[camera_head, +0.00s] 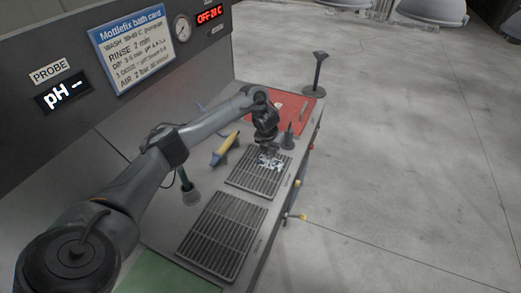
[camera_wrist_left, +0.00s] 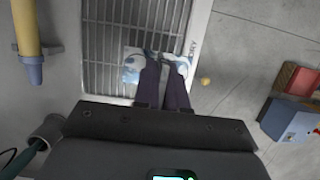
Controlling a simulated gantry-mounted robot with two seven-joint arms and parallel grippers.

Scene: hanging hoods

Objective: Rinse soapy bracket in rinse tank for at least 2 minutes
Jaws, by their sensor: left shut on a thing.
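My left gripper (camera_head: 268,153) is low over the far slatted grate (camera_head: 250,184) on the bench. It is shut on the bracket (camera_head: 272,163), a small pale piece with white and bluish patches that look like foam. In the left wrist view the bracket (camera_wrist_left: 132,70) shows on both sides of the two dark fingers (camera_wrist_left: 166,65), above grey slats (camera_wrist_left: 105,45). Whether it touches the slats I cannot tell. The letters "DRY" show on the bench edge beside that grate. No rinse tank can be made out for certain. My right gripper is not in view.
A second grate (camera_head: 222,234) lies nearer. A yellow-handled tool (camera_head: 226,148) with a blue end lies left of the bracket. A dark cone-shaped thing (camera_head: 288,136) stands close to its right. A red mat (camera_head: 285,106) and a black stand (camera_head: 317,72) are at the far end.

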